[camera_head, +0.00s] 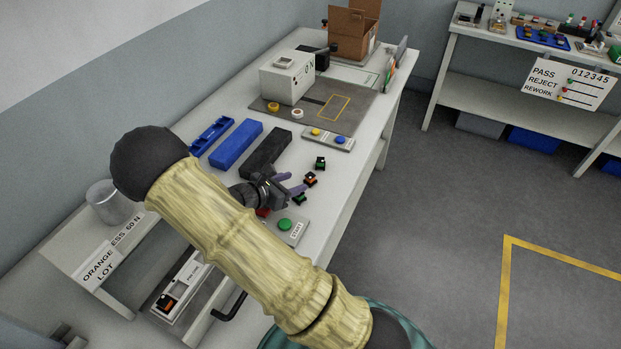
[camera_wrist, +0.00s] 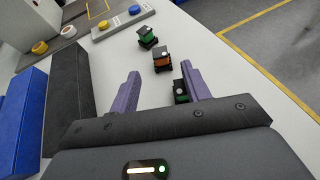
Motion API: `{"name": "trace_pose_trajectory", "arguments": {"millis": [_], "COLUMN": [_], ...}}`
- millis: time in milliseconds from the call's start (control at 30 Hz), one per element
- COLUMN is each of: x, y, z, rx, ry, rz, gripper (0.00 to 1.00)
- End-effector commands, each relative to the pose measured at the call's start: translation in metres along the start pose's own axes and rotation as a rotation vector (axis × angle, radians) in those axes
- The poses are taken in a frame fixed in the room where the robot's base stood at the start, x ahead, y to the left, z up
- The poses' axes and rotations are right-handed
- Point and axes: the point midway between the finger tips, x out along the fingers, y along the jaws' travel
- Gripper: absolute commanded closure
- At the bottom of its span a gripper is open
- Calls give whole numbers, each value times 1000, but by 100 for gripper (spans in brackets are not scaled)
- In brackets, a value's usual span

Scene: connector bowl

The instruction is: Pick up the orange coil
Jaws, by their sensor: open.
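The orange coil (camera_head: 311,180), a small block with black parts, stands on the white table between two green coils. In the wrist view the orange coil (camera_wrist: 162,61) is just beyond my fingertips, roughly midway between them. My gripper (camera_head: 295,183) is open and empty, with two purple fingers that also show in the wrist view (camera_wrist: 160,72). The near green coil (camera_wrist: 181,90) shows beside my right finger, partly hidden; I cannot tell whether they touch. The far green coil (camera_wrist: 147,37) stands beyond the orange one.
A black bin (camera_head: 268,150) and a blue bin (camera_head: 236,145) lie left of the coils. A panel with yellow and blue buttons (camera_head: 328,139) is beyond them. A green start button box (camera_head: 288,228) sits near my gripper. The table's right edge is close to the coils.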

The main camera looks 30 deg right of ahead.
Motion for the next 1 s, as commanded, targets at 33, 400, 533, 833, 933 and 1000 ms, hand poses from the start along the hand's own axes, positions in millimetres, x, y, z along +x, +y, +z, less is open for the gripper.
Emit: {"name": "trace_pose_trajectory", "arguments": {"millis": [33,400,533,833,933,1000], "x": [5,8,18,57,60,60], "y": [0,0,-1,-1,-1,-1], "z": [1,0,2,3,2,2], "rx": [1,0,1,0,0,0], "ry": [-1,0,0,0,0,0], "rz": [-2,0,-3,-1,1,1], "gripper": [53,53,53,53,53,53]}}
